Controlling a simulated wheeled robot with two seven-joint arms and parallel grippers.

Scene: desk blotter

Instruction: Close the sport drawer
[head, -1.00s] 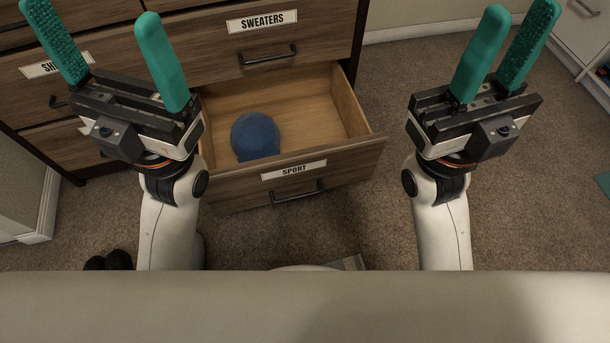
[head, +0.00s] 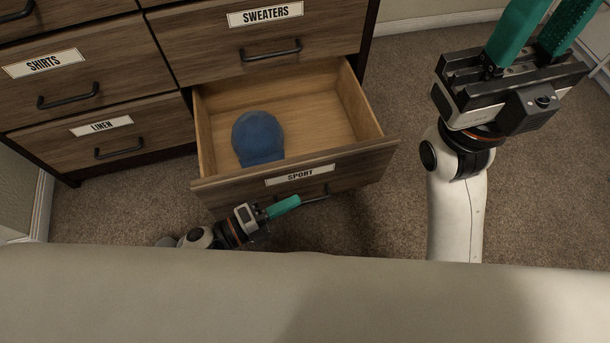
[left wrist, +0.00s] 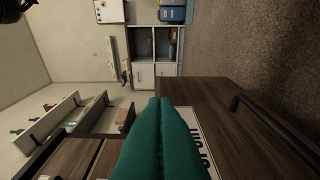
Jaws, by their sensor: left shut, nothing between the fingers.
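The sport drawer (head: 232,188) stands pulled out below the sweaters drawer, with a blue cap (head: 258,138) inside. Its front carries a SPORT label (head: 300,174) and a dark bar handle (head: 316,196). My left gripper (head: 297,200) is shut and empty, low in front of the drawer front, with its fingertips by the left end of the handle. I cannot tell whether they touch. In the left wrist view the closed green fingers (left wrist: 162,105) overlap a wooden front with a label and a dark handle (left wrist: 270,130). My right gripper (head: 545,20) is open and empty at upper right, its tips cut off by the frame.
The shirts drawer (head: 110,75), the linen drawer (head: 155,130) and the sweaters drawer (head: 205,45) are shut. Carpet (head: 400,90) is clear to the right of the sport drawer. A white shelf unit (left wrist: 155,45) shows in the left wrist view.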

